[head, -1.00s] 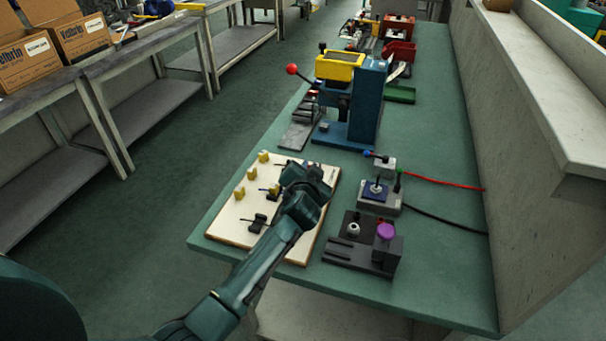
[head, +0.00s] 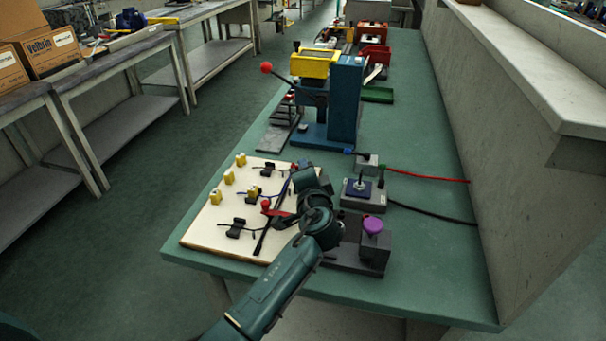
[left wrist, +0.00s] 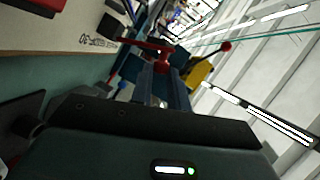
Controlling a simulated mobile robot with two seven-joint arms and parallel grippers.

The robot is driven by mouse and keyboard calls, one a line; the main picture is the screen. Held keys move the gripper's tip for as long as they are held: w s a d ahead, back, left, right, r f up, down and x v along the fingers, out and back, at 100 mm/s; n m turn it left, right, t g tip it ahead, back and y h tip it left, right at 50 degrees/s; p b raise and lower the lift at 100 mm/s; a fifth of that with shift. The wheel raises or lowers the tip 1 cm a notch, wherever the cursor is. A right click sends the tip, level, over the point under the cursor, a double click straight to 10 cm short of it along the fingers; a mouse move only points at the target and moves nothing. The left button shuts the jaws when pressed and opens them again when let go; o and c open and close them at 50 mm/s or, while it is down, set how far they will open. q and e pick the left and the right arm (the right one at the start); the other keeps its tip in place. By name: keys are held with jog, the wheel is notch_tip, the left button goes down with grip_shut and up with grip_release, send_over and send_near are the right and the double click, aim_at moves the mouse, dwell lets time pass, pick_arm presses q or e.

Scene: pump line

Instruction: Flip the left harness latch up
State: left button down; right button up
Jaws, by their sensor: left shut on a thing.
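The cream harness board (head: 205,234) lies on the near left of the green bench. A red latch lever (head: 280,213) with a red ball end (head: 265,203) shows at the board's right side. My left gripper (head: 288,208) is over that side, and its arm hides part of the latch. In the left wrist view, the red latch (left wrist: 150,45) and its red knob (left wrist: 162,67) sit at the fingertips of my left gripper (left wrist: 163,72), which is shut on the latch. The exact grip is hard to see. My right gripper is not in view.
Yellow blocks (head: 229,177) and black clips (head: 236,229) with cables are on the board. Right of my arm stand a dark fixture with a purple knob (head: 373,226) and a grey box with a blue top (head: 361,189). A blue and yellow press (head: 345,98) stands behind.

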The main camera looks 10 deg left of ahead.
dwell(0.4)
pick_arm(q)
jog(key=c, duration=1.3)
grip_release()
jog(key=shift+c, duration=0.2)
